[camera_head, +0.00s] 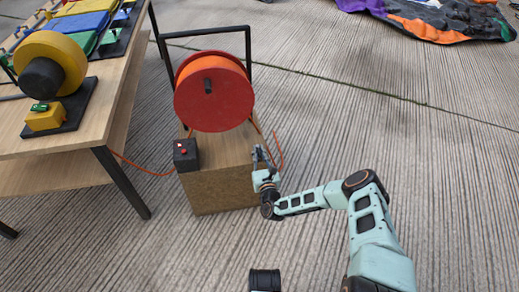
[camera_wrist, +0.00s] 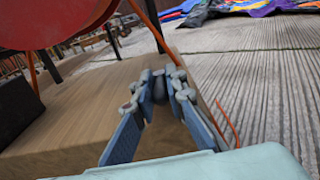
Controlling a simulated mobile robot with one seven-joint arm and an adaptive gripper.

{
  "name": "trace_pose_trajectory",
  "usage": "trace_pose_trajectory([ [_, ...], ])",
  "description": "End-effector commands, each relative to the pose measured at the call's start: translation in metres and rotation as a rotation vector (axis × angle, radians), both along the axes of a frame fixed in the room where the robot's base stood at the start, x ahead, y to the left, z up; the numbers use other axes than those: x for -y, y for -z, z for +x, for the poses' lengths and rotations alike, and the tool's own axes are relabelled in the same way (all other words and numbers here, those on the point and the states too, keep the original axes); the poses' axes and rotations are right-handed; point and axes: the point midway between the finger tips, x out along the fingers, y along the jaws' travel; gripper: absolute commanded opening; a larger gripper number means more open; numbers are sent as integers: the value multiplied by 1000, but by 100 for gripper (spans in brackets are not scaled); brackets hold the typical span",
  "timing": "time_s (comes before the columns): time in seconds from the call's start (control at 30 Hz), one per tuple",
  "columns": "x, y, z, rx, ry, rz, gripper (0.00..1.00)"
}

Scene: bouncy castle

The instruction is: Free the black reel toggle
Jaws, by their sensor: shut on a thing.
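The reel (camera_head: 211,92), orange with a red disc face, stands in a black frame on a wooden box (camera_head: 225,182). My gripper (camera_head: 261,154) is low at the right side of this box, below the reel. In the wrist view my gripper (camera_wrist: 161,92) is shut on a small dark piece, which looks like the black toggle (camera_wrist: 159,84), at the box's right edge. The fingers hide most of it, and I cannot tell whether it is still fixed. The red disc (camera_wrist: 55,22) shows at upper left there.
A black switch box (camera_head: 186,155) with red parts sits at the wooden box's left corner. An orange cord (camera_head: 143,167) runs left to a wooden table (camera_head: 70,135). Another orange cord (camera_wrist: 228,122) hangs close beside my fingers.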

Motion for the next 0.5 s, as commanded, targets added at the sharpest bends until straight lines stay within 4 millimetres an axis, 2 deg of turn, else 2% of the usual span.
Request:
trace_pose_trajectory([
  [0.27, 0, 0, 0, 1, 3, 0, 0],
  [0.3, 0, 0, 0, 1, 3, 0, 13],
  [0.43, 0, 0, 0, 1, 3, 0, 27],
  [0.5, 0, 0, 0, 1, 3, 0, 29],
])
